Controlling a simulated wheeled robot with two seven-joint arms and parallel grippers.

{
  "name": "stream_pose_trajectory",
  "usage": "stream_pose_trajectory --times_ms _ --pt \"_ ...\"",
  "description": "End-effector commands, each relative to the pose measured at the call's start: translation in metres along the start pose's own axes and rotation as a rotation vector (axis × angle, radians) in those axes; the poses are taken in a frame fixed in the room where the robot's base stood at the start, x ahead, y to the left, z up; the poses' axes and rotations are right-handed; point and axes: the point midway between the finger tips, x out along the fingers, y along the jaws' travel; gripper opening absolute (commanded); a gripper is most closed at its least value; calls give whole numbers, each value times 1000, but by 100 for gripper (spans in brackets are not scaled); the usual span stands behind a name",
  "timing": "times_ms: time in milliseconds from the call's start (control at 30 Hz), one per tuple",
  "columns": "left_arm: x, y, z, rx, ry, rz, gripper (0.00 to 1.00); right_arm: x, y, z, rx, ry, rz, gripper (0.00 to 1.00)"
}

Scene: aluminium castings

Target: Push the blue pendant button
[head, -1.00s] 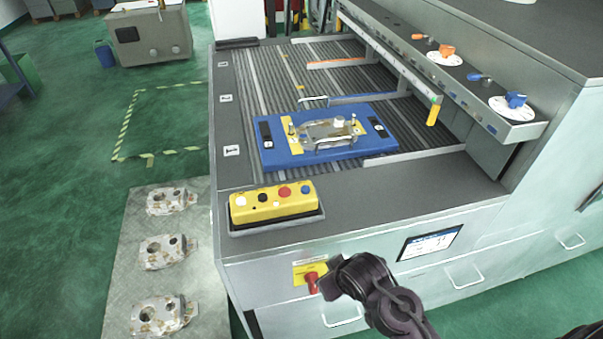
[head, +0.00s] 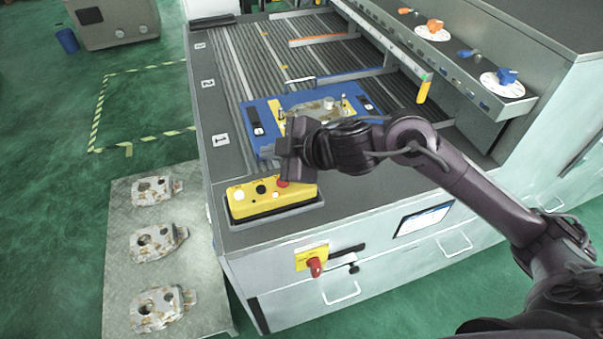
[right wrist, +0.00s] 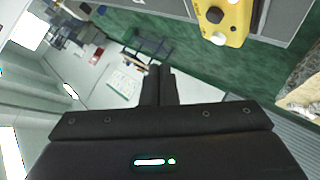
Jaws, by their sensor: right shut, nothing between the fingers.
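The yellow pendant (head: 268,207) lies on the front left corner of the machine's top. Its white button (head: 239,195), black button (head: 260,189) and part of its red button (head: 282,183) show. The blue button is hidden behind my right gripper in the head view. My right gripper (head: 289,172) is over the pendant's right end, shut and empty; I cannot tell whether it touches. In the right wrist view its closed fingers (right wrist: 160,85) are apart from the pendant (right wrist: 236,28) in the picture, with the black and white buttons in sight. My left gripper is not in view.
A blue fixture plate (head: 262,115) with a casting lies behind the pendant, close to my right arm. A rail with orange and blue knobs (head: 507,77) runs at the right. A red switch (head: 316,267) is on the front panel. Several castings lie on a plate at the left.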

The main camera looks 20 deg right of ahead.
Motion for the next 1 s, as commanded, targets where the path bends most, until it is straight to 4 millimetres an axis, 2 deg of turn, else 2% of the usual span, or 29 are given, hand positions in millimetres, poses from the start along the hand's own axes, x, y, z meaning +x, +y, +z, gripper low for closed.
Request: stream_pose_trajectory --times_ms 33,167,400,833,1000 --pt "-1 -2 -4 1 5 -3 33 -7 11 6 -38 -15 -25 0" --pt "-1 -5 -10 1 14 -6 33 -25 24 20 -79 -52 -103 0" --pt "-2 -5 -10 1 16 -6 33 -50 37 39 -80 -110 -182 0" --pt "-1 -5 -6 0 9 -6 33 -52 38 41 -77 -116 -191 0" --pt "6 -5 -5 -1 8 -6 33 -49 34 46 -78 -116 -191 0"
